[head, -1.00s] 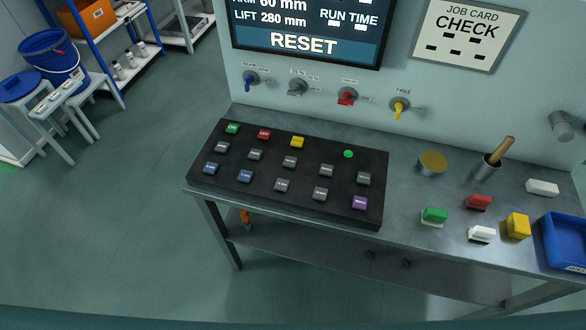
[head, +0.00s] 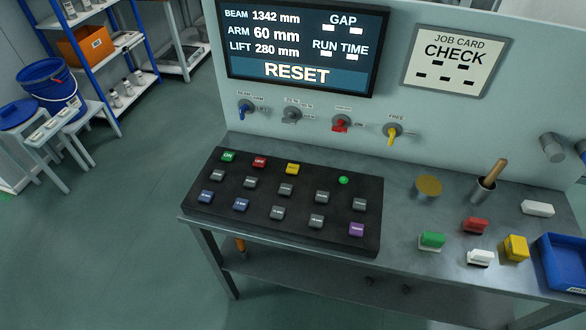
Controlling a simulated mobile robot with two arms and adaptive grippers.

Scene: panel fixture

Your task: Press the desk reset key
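A black key panel (head: 262,222) lies on the grey metal desk (head: 400,247). Its back row has a green ON key (head: 228,157), a red key (head: 260,162) and a yellow key (head: 292,169). Grey keys fill the middle, with blue keys (head: 205,197) at the front left and a purple key (head: 356,230) at the front right. A round green lamp (head: 343,180) is lit. Most key labels are too small to read, so I cannot tell which is the reset key. The wall screen (head: 304,48) reads RESET. Neither gripper is in view.
Several switches, such as a red one (head: 341,124), sit on the wall behind. To the right are a brass disc (head: 428,186), a cup with a wooden handle (head: 484,188), coloured blocks (head: 515,248) and a blue tray (head: 564,262).

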